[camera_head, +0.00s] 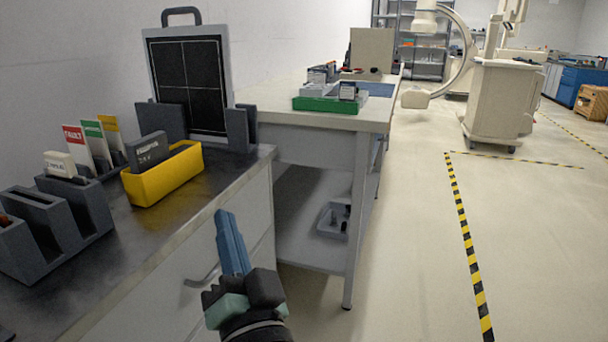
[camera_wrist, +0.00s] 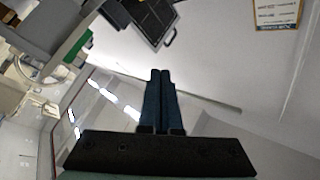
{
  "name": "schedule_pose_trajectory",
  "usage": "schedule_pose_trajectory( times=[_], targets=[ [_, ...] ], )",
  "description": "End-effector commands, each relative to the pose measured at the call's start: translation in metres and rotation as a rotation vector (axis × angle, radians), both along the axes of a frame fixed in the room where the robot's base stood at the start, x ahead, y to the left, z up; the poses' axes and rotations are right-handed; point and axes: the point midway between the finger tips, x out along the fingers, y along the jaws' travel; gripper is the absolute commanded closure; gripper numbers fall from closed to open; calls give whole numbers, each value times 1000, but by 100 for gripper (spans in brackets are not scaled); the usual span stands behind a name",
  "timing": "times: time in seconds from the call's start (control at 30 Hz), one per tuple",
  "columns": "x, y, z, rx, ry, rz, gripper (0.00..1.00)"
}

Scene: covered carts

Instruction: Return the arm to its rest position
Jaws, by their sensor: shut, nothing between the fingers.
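My gripper (camera_head: 222,218) is in the lower middle of the head view, in front of the right end of the dark-topped counter (camera_head: 150,222). Its two blue fingers point up and lie together, with nothing between them. In the wrist view my gripper (camera_wrist: 160,75) also shows its fingers side by side and shut. Most of my arm behind the gripper is outside the head view.
A yellow bin (camera_head: 165,183) holding a dark box, grey slotted holders (camera_head: 50,225) and a framed panel (camera_head: 190,85) stand on the counter. A workbench (camera_head: 330,130) with a green tray (camera_head: 325,104) stands beyond. Open floor (camera_head: 410,250) lies to the right.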

Motion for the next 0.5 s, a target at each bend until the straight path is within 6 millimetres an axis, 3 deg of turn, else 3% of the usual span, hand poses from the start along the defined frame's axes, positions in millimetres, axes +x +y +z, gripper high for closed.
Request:
schedule_pose_trajectory(
  times=[0.03, 0.2, 0.27, 0.4, 0.5],
  targets=[
    [-6, -10, 45, -85, -108, -68, 100],
    [-46, -49, 163, -340, -391, -358, 100],
    [-69, -65, 200, -409, -476, -480, 100],
    [-136, -104, 274, -521, -639, -790, 100],
    [-125, -101, 316, -524, -613, -763, 100]
  ],
)
